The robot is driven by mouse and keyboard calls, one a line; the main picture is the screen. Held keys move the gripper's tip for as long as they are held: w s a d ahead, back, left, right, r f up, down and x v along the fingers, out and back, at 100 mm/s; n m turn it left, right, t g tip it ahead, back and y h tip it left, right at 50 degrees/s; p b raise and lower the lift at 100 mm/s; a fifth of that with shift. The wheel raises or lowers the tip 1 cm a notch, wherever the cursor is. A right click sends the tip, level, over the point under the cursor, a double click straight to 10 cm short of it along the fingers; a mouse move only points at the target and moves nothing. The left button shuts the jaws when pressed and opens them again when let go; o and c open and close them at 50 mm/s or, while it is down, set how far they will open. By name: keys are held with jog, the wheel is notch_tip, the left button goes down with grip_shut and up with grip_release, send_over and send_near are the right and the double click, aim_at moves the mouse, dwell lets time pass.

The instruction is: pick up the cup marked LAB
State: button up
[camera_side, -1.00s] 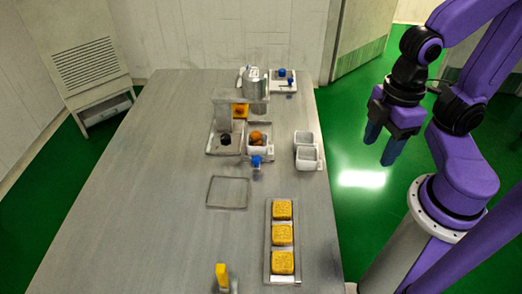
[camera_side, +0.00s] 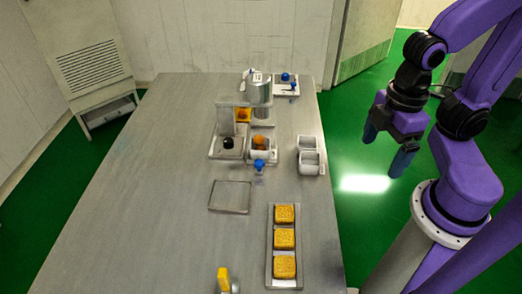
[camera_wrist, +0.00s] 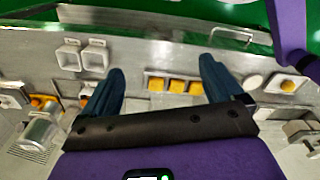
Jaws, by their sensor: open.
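A silver cylinder (camera_side: 262,92) stands at the far end of the table, with a small pale label near its top. The label is too small to read surely, so I cannot confirm that it is the cup marked LAB. It also shows at the left of the wrist view (camera_wrist: 40,131). My gripper (camera_side: 386,147) is open and empty, off the right side of the table and well away from the cylinder. In the wrist view my gripper (camera_wrist: 159,82) has its two dark blue fingers wide apart with nothing between them.
Two white square containers (camera_side: 309,157) stand near the table's right edge. A tray of yellow square cakes (camera_side: 284,238) lies nearer. An empty flat tray (camera_side: 230,196) is left of it. The machine's base (camera_side: 229,146) stands in front of the cylinder. The table's left side is clear.

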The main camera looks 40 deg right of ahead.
jog(key=m, duration=2.1)
send_over(260, 139)
jog(key=f, duration=0.2)
jog(key=shift+m, duration=0.3)
notch_tip(260, 139, down, 17)
jog(key=shift+f, duration=0.1)
jog(key=c, duration=1.1)
jog(key=shift+c, duration=0.2)
